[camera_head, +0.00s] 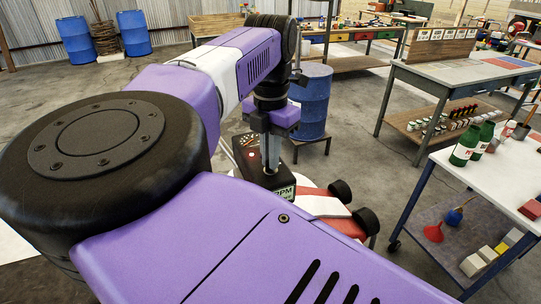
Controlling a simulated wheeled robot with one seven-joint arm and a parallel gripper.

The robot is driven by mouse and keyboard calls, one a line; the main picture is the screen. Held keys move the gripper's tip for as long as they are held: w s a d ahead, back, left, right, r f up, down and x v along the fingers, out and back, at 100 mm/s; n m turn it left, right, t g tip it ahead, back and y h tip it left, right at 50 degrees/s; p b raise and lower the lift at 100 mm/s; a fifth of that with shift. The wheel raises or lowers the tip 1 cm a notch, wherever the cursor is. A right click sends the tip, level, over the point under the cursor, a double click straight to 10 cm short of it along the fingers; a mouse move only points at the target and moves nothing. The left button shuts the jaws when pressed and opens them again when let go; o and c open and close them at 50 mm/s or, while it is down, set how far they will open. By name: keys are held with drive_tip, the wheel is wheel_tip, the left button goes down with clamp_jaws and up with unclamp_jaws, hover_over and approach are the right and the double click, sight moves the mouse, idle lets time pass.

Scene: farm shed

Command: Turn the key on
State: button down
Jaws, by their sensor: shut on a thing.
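A black control panel (250,173) with small red lights and the letters "RPM" on its front edge sits low in the middle of the view. My gripper (270,168) points straight down onto the panel from the end of my purple arm. Its fingers are close together and shut at the panel's surface, at the spot where they grip the key. The key itself is hidden by the fingers, so its turn angle cannot be seen.
The panel stands by a red and white machine (326,206) with black rollers. A blue barrel (312,105) is close behind my gripper. A white table (495,168) with green bottles (466,146) is at right, and a grey workbench (450,80) behind it. Concrete floor between is clear.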

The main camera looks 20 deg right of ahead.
drive_tip(key=c, duration=1.6)
unclamp_jaws()
drive_tip(key=shift+o, duration=0.2)
drive_tip(key=shift+r, duration=0.1)
wheel_tip(320, 180, up, 8)
drive_tip(key=shift+f+b, duration=0.15)
drive_tip(key=shift+b, duration=0.5)
